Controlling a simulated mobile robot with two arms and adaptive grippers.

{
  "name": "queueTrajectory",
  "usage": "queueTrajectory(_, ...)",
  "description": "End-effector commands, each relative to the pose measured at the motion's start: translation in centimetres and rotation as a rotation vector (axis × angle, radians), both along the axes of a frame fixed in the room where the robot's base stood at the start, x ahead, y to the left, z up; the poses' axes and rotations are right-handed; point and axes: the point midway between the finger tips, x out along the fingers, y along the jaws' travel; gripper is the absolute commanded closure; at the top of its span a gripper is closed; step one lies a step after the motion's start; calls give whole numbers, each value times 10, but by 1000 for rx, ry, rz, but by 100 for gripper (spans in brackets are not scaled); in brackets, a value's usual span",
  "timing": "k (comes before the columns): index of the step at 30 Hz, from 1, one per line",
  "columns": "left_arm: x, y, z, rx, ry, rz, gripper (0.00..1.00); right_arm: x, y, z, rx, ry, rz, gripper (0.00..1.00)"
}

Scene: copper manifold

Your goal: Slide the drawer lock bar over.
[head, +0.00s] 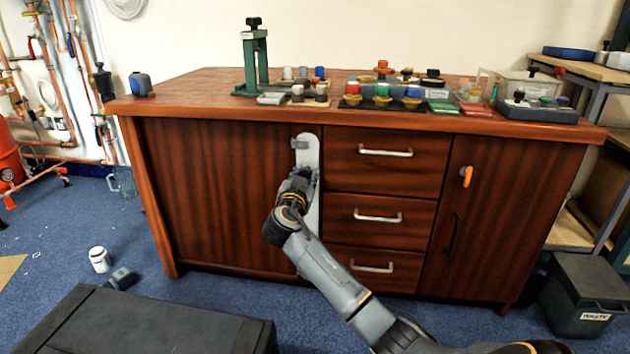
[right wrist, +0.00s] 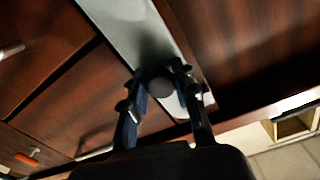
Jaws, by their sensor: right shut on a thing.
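The drawer lock bar (head: 308,152) is a light grey upright strip on the front of the wooden cabinet (head: 220,190), just left of the drawers. It also shows in the right wrist view (right wrist: 120,25), running diagonally. My right gripper (head: 303,180) is in front of the bar and hides part of it. In the right wrist view its fingers (right wrist: 160,80) are shut on a round dark knob (right wrist: 161,84) at the bar. The drawers (head: 385,155) are shut, with pale handles. My left gripper is not in view.
The cabinet top holds a green press (head: 255,65), several coloured pots and a grey button box (head: 537,108). An orange handle (head: 466,175) is on the right door. A white jar (head: 100,260) stands on the blue floor, and a dark bin (head: 585,295) is at the right.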

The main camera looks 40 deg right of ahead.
Motion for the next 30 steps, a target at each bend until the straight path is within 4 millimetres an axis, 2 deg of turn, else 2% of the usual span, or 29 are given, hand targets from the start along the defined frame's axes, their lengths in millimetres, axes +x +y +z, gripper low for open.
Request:
queueTrajectory(7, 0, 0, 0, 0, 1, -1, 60, 3, 3, 1, -2, 0, 10, 100)
queueTrajectory(8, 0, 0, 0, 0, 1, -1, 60, 3, 3, 1, -2, 0, 11, 70)
queueTrajectory(11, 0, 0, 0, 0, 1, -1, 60, 3, 3, 1, -2, -1, 12, 50)
queueTrajectory(23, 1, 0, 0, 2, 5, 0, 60, -1, 7, 0, 0, 0, 9, 48)
queueTrajectory(26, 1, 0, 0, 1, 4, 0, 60, -8, 17, 0, 0, -1, 10, 48)
queueTrajectory(30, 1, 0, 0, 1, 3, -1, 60, -26, 40, -1, 2, -1, 13, 48)
